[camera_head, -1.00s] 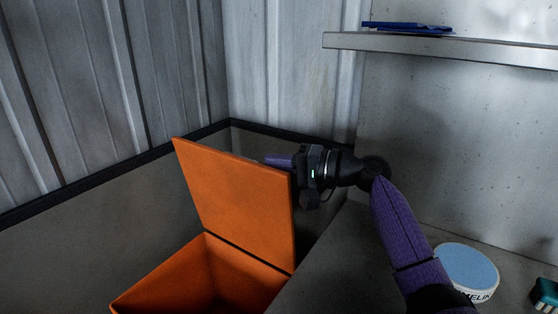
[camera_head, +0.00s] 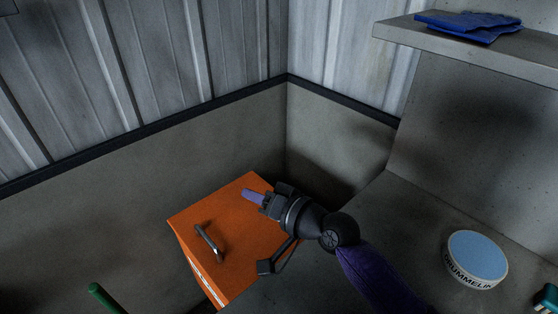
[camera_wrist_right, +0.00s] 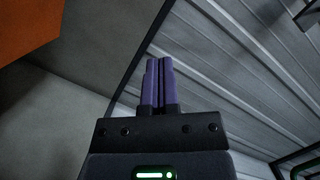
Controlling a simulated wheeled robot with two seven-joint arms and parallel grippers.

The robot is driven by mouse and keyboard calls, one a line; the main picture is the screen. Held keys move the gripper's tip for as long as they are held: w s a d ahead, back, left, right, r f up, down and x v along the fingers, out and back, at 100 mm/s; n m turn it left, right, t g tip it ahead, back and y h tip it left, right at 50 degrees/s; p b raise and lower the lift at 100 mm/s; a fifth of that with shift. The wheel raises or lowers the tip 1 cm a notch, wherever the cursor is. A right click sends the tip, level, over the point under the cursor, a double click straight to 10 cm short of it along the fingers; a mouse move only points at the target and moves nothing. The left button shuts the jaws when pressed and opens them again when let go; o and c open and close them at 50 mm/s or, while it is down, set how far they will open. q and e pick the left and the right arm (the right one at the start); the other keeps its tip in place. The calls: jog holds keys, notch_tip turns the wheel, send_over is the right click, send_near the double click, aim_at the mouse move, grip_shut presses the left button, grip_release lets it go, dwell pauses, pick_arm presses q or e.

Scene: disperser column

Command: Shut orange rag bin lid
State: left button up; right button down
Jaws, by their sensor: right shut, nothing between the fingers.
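The orange rag bin (camera_head: 207,283) stands at the lower middle of the head view. Its orange lid (camera_head: 232,232) is down over the top, with a metal handle (camera_head: 208,241) on its upper face. I see no clear gap between lid and bin. My right gripper (camera_head: 251,195) is shut and empty, over the lid's far right part; I cannot tell if it touches. In the right wrist view, its purple fingers (camera_wrist_right: 158,80) are together, and an orange surface (camera_wrist_right: 45,25) fills the upper left corner. My left gripper is out of view.
A grey counter (camera_head: 400,225) lies to the right, with a round blue-topped tub (camera_head: 477,258) on it. Blue gloves (camera_head: 470,24) lie on a shelf (camera_head: 420,37) above. Walls close in behind the bin. A green rod (camera_head: 103,297) shows at lower left.

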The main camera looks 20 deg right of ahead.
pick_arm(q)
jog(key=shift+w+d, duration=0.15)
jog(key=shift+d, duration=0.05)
pick_arm(e)
jog(key=a+f, duration=0.1)
jog(key=s+a+f, duration=0.1)
jog(key=a+f, duration=0.1)
jog(key=shift+a+f, duration=0.25)
jog(key=shift+f, duration=0.05)
notch_tip(320, 180, up, 5)
jog(key=p, duration=0.5)
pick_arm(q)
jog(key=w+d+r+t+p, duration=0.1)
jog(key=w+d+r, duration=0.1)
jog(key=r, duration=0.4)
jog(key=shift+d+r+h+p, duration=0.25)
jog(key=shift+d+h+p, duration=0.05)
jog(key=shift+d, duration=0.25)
pick_arm(e)
jog(key=s+a+v, duration=0.1)
jog(key=v, duration=0.8)
jog(key=shift+s, duration=0.3)
